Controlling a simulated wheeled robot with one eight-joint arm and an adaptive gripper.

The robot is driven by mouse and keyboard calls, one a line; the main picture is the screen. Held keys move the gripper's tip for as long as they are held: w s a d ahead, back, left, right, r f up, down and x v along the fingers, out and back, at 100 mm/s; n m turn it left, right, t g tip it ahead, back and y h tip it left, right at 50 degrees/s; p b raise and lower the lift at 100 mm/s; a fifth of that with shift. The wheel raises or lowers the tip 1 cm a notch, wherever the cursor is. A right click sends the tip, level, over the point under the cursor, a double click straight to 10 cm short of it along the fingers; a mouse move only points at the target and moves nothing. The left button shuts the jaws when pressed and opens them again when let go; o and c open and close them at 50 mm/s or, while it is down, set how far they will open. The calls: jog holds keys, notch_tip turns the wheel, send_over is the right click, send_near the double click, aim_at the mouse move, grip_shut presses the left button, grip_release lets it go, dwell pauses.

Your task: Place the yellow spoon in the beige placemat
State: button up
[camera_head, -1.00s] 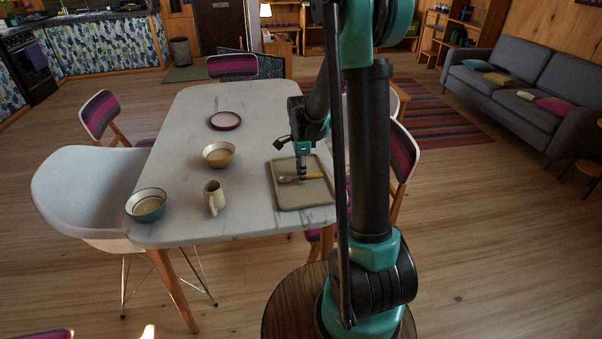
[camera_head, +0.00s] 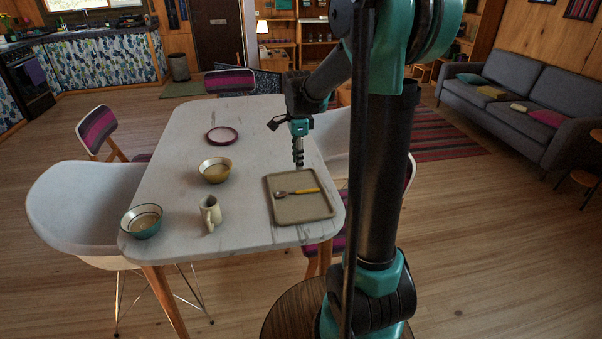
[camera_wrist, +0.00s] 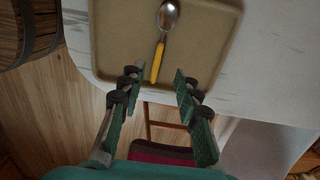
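The yellow spoon has a yellow handle (camera_head: 307,190) and a silver bowl; it lies flat on the beige placemat (camera_head: 300,213), a tray-like mat with a raised rim at the right side of the table. In the wrist view the yellow spoon (camera_wrist: 159,58) lies on the beige placemat (camera_wrist: 118,40), apart from the fingers. My gripper (camera_head: 299,165) is raised above the far edge of the placemat. In the wrist view my gripper (camera_wrist: 155,87) has its fingers spread, with nothing between them.
Chairs stand around the table.

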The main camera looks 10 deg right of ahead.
jog(key=s+d+f+n+t, duration=0.2)
jog(key=s+f+n, duration=0.2)
jog(key=s+n, duration=0.5)
jog(key=s+d+f+n+t, duration=0.2)
jog(key=s+f+n, duration=0.3)
jog(key=s+n, duration=0.4)
jog(key=s, duration=0.4)
